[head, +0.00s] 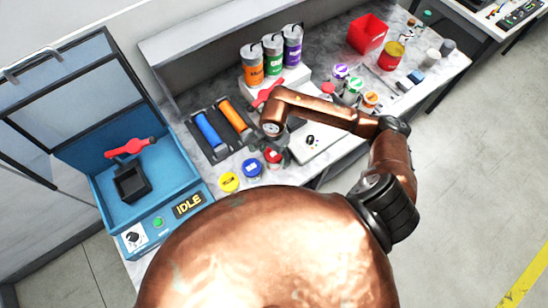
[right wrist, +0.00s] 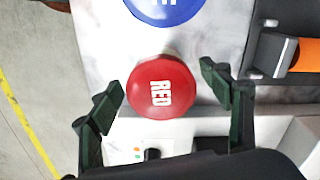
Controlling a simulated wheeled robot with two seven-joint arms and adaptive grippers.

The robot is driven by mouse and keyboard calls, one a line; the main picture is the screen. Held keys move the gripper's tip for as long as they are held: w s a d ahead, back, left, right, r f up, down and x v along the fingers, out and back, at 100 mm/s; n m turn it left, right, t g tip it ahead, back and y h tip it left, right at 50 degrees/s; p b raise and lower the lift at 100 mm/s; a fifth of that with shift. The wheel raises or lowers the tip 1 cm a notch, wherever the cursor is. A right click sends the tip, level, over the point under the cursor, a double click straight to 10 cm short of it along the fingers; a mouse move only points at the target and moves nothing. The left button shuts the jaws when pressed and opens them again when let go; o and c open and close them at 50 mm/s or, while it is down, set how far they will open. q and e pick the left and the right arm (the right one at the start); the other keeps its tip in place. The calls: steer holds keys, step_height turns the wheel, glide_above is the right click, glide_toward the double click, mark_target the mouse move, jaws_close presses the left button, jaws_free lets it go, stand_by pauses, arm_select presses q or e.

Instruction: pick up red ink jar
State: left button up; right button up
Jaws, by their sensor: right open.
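The red ink jar (head: 273,156) stands on the marble table in the head view, beside a blue-lidded jar (head: 252,168). In the right wrist view the red jar's lid (right wrist: 162,88) reads RED and lies between and just beyond my fingertips. My right gripper (right wrist: 165,92) is open, with a finger on each side of the lid and visible gaps to both. In the head view the right gripper (head: 272,144) is over the jar and partly covers it. My left gripper is not in view.
A yellow-lidded jar (head: 229,182) stands left of the blue one. Blue (head: 208,131) and orange (head: 236,114) rollers lie behind in dark trays. A white device (head: 312,140) is close on the right. A blue machine marked IDLE (head: 165,190) stands at left.

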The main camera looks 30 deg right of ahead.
steer(key=c, duration=1.4)
steer(key=shift+c, duration=0.9)
